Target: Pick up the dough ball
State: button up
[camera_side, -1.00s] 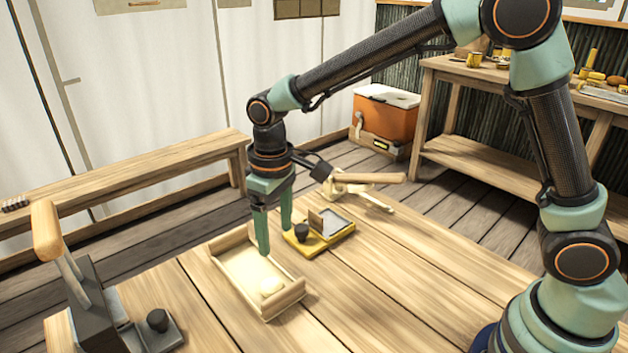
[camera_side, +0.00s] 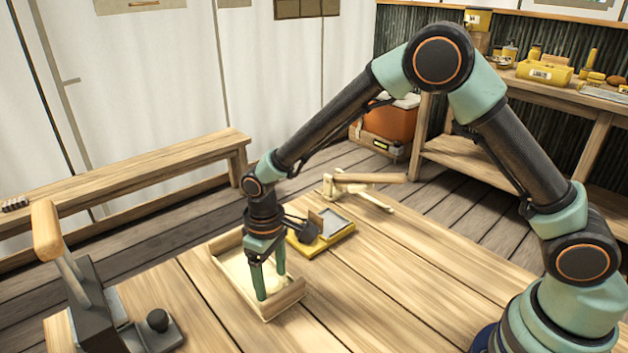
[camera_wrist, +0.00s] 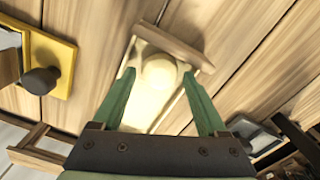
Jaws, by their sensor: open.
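The dough ball (camera_wrist: 158,76) is pale cream and round, and lies near one end of a shallow wooden tray (camera_wrist: 190,53). In the side view the ball (camera_side: 273,282) is partly hidden behind my near finger. My gripper (camera_side: 270,284) is open and points down into the tray (camera_side: 287,303). In the wrist view its green fingers (camera_wrist: 159,76) stand on either side of the ball, with a gap on each side. I cannot tell exactly how far down beside the ball the tips reach.
A yellow-framed device with a dark knob (camera_side: 322,238) stands behind the tray. A wooden-handled tool (camera_side: 365,178) lies farther back. A dark press with a wooden handle (camera_side: 85,285) stands at the left. The tabletop right of the tray is clear.

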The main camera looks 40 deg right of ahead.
jog(key=shift+f, duration=0.95)
jog(key=c, duration=1.1)
jog(key=shift+c, duration=0.2)
jog(key=shift+r, duration=0.15)
